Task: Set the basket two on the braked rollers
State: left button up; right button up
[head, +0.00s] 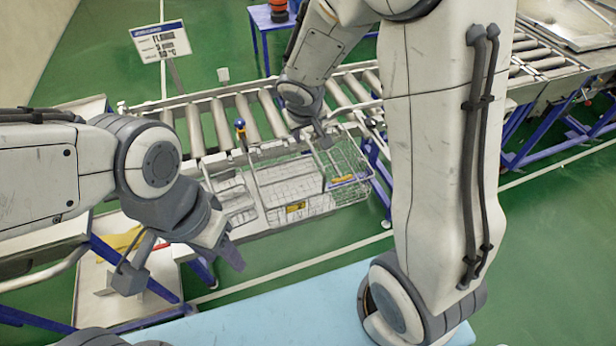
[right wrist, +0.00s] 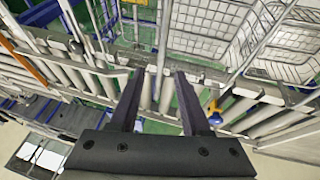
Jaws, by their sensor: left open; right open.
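Wire baskets stand side by side along the near edge of the roller conveyor (head: 219,126). One is the middle basket (head: 285,185) with a yellow label, and one is the right basket (head: 352,160), also with a yellow tag. I cannot read which is basket two. A lever with a blue knob (head: 240,124) stands by the rollers. My right gripper (head: 325,143) is above the right part of the baskets; in the right wrist view its fingers (right wrist: 157,90) are apart and empty, over rollers. My left gripper (head: 228,252) is open and empty, left of and nearer than the baskets.
A sign (head: 160,42) on a post stands behind the conveyor. A blue-framed table (head: 265,18) is at the back. A light blue surface (head: 290,305) is in front, and a small white table with a yellow cloth (head: 122,240) is at left. Green floor shows between.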

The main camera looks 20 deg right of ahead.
aim_at(308, 141)
jog(key=b+x, duration=0.1)
jog(key=x, duration=0.3)
jog(key=shift+s+f, duration=0.1)
jog(key=shift+f, duration=0.45)
jog(key=shift+f+b, duration=0.25)
jog(key=shift+b, duration=0.2)
grip_shut()
dwell(1.5)
